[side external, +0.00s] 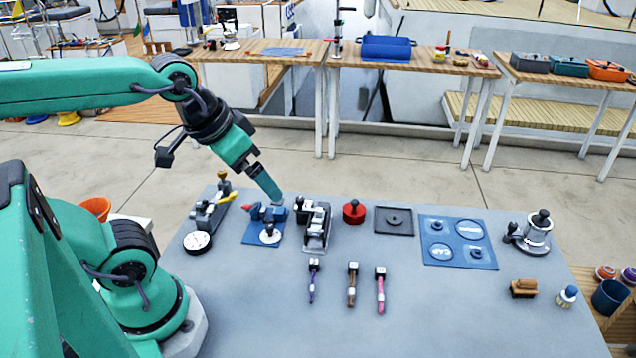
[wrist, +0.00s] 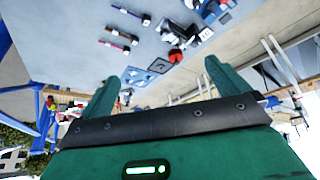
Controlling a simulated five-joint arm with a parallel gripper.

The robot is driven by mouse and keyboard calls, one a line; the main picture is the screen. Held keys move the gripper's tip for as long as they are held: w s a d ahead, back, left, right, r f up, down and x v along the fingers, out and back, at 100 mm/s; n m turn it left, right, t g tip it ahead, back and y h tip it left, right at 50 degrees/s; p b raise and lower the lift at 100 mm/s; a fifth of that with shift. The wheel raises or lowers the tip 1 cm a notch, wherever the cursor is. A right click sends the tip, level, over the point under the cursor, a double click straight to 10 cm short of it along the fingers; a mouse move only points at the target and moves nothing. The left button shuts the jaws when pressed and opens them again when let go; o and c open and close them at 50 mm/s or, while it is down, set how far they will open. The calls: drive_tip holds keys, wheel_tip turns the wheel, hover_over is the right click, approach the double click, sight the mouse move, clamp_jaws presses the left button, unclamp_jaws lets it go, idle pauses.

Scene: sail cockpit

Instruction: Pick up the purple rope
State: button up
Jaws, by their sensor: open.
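A purple rope (side external: 312,290) with a white band and a dark block at its top end lies on the grey table, leftmost of three similar pieces. It also shows near the top of the wrist view (wrist: 127,12). A brown rope (side external: 352,288) and a pink rope (side external: 380,294) lie to its right. My gripper (side external: 275,195) is above the back left of the table, near a blue fitting, up and left of the purple rope and apart from it. In the wrist view my gripper (wrist: 160,85) is open with nothing between its fingers.
The blue-based fitting (side external: 266,222), a metal clutch (side external: 315,225), a red knob (side external: 353,212) and a blue mat (side external: 432,255) line the back of the grey table (side external: 260,310). A winch (side external: 538,228) and a brush (side external: 523,289) stand right. The front is clear.

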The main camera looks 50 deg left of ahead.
drive_tip(key=shift+s+f, duration=0.1)
drive_tip(key=shift+s, duration=0.05)
drive_tip(key=c, duration=1.2)
